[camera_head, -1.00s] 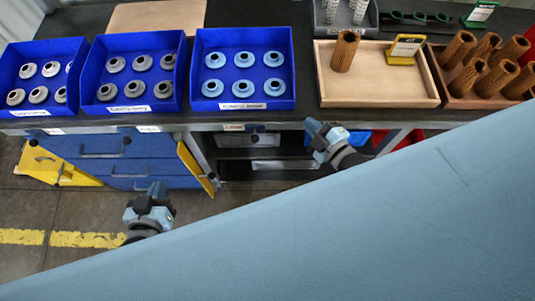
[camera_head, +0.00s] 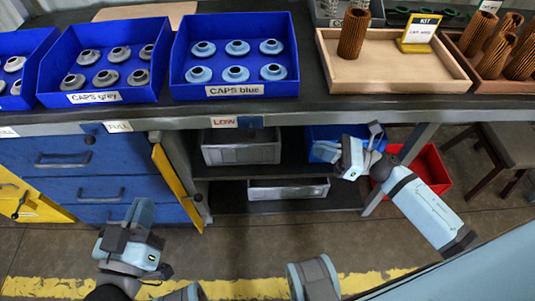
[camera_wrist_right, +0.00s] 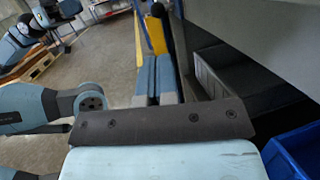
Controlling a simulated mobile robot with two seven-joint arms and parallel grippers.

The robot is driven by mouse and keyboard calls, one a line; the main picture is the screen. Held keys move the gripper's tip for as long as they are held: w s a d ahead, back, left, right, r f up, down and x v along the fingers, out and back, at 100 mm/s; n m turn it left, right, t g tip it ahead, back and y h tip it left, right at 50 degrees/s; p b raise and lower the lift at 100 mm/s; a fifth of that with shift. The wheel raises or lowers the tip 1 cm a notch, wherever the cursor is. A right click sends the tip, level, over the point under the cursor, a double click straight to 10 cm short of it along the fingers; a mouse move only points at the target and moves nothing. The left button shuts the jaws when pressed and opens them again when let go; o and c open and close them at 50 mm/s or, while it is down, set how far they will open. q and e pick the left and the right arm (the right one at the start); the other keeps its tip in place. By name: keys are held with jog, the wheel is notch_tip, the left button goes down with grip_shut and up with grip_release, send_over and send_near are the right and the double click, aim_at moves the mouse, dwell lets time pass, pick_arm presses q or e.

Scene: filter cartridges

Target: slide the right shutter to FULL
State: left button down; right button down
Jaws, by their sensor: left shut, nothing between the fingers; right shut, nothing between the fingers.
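A white label reading LOW (camera_head: 223,122) is on the front edge of the bench. A small dark knob (camera_head: 251,124) sits just right of it, perhaps part of the right shutter; the shutter itself is not clear. A label reading FULL (camera_head: 118,126) is further left on the same edge, with another small dark knob (camera_head: 89,139) to its left. My right gripper (camera_head: 374,132) is shut and empty, in front of the bench, well right of the LOW label. Its closed fingers show in the right wrist view (camera_wrist_right: 158,78). My left gripper (camera_head: 141,213) is shut and empty, low before the blue drawers.
Blue bins of grey caps (camera_head: 105,97) and blue caps (camera_head: 235,91) stand on the bench. A wooden tray (camera_head: 395,84) holds a brown cartridge. A yellow panel (camera_head: 176,185) juts out below the edge. Grey bins (camera_head: 241,153) and a red bin (camera_head: 430,170) are underneath.

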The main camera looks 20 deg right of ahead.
pick_arm(q)
jog(key=shift+s, duration=0.1)
pick_arm(e)
jog(key=shift+s+f+n+g, duration=0.15)
jog(key=shift+f+n+g, duration=0.2)
jog(key=shift+n, duration=0.25)
jog(key=b, duration=0.1)
send_near(250, 130)
jog(key=f+x, duration=0.1)
jog(key=x, duration=0.4)
pick_arm(q)
jog(key=shift+s+d+r+t+h, duration=0.1)
jog(key=shift+d+r+t+h, duration=0.1)
jog(key=shift+r, duration=0.25)
jog(key=shift+d+r+t+h, duration=0.1)
jog(key=shift+r+t+h, duration=0.1)
jog(key=shift+r, duration=0.25)
pick_arm(e)
jog(key=shift+w+a+f, duration=0.2)
jog(key=shift+a, duration=0.35)
pick_arm(q)
jog(key=shift+d+r, duration=0.25)
jog(key=shift+r, duration=0.3)
pick_arm(e)
jog(key=w+a, duration=0.1)
jog(key=a, duration=0.5)
jog(key=shift+w+a, duration=0.2)
jog(key=shift+w, duration=0.2)
jog(key=shift+r, duration=0.1)
